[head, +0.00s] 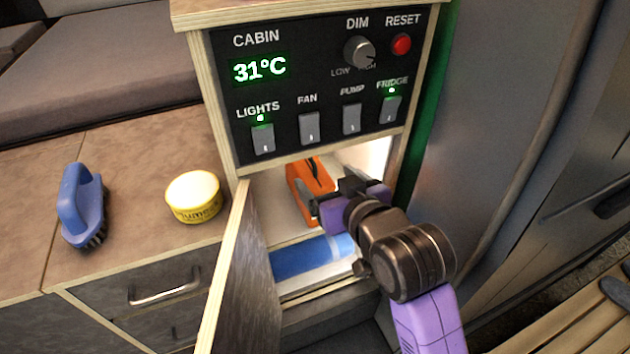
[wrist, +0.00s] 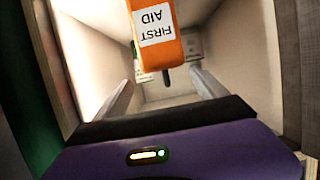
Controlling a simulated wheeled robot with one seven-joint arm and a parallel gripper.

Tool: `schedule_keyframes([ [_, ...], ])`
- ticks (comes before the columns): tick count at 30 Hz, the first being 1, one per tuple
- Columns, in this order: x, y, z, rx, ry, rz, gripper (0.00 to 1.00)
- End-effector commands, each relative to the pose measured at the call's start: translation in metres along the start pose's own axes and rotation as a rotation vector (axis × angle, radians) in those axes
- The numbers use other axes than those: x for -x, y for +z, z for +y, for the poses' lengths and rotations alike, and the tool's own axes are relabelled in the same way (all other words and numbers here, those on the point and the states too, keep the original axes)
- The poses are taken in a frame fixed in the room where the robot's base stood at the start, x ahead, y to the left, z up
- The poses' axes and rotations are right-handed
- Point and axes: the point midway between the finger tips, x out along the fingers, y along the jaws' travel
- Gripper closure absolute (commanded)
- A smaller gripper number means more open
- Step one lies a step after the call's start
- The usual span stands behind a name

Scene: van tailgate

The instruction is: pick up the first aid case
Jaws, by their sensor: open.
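The orange first aid case (head: 301,192) stands inside the open cabinet, under the switch panel. In the wrist view the case (wrist: 172,52) shows at the top middle, with a white label reading FIRST AID upside down. My gripper (head: 326,194) reaches into the cabinet mouth from the right and hides part of the case in the head view. In the wrist view my gripper (wrist: 163,82) is open, with one grey finger on each side below the case. Nothing is held; I cannot tell the exact gap to the case.
A blue roll (head: 300,259) lies low in the cabinet. The cabinet door (head: 232,275) stands open on the left, and the switch panel (head: 320,85) is above. A blue brush (head: 80,205) and a yellow tin (head: 194,197) sit on the left counter.

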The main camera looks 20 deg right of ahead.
Motion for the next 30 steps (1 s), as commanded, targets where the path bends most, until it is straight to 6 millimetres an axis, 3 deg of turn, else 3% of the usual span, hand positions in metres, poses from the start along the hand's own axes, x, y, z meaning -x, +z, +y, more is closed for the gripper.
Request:
schedule_keyframes([
  [18,-0.069,-0.003,-0.002,0.002,0.002,-0.007,0.18],
  [28,-0.077,-0.003,-0.003,0.001,0.001,-0.006,0.18],
  [30,-0.077,-0.003,-0.003,0.001,0.001,-0.006,0.28],
])
